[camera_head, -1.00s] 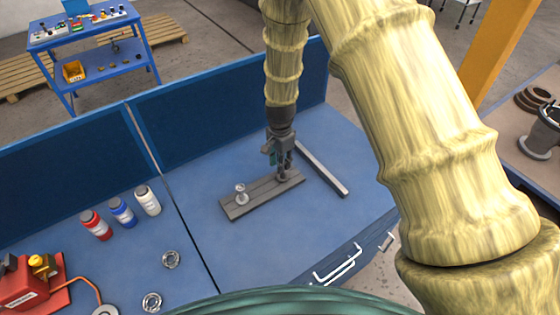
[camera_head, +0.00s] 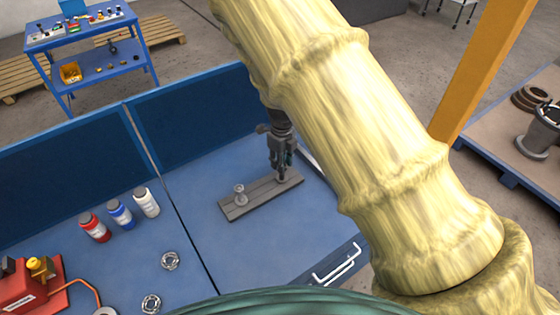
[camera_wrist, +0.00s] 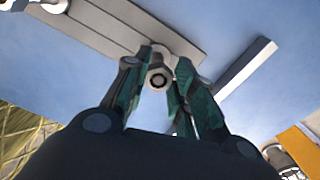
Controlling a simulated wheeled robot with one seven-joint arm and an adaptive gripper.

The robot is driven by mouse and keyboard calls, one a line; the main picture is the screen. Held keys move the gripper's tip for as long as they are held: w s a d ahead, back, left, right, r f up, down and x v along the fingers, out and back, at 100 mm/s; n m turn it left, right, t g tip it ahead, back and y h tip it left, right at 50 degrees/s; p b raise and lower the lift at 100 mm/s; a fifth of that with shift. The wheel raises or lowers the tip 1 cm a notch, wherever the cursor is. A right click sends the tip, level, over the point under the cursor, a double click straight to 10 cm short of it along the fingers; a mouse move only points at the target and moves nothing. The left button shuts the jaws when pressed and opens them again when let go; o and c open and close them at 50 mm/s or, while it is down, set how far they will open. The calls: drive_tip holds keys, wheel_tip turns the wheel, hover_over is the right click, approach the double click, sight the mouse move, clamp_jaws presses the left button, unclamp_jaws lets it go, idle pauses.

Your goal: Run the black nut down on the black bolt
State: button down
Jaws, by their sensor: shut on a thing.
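A grey plate (camera_head: 258,197) lies on the blue bench and also shows in the wrist view (camera_wrist: 110,32). My gripper (camera_head: 282,177) points down over its right end. In the wrist view my gripper (camera_wrist: 160,74) has its green-faced fingers closed around a nut (camera_wrist: 160,69). The nut looks grey there, with a dark round centre. The bolt under it is mostly hidden by the nut and fingers, so I cannot tell how far down the nut sits. A second, silvery bolt with a nut (camera_head: 240,197) stands at the plate's left end, apart from my gripper.
A grey bar (camera_wrist: 240,66) lies beside the plate, mostly hidden by my arm in the head view. Red, blue and white bottles (camera_head: 146,203) stand to the left. Metal rings (camera_head: 169,261) lie nearer. Blue panels (camera_head: 190,122) edge the bench's back. The bench in front of the plate is clear.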

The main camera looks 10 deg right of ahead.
drive_tip(key=m, duration=0.5)
drive_tip(key=shift+d+m, duration=0.3)
drive_tip(key=shift+m, duration=0.1)
drive_tip(key=c, duration=1.1)
unclamp_jaws()
drive_tip(key=shift+a+r, duration=0.1)
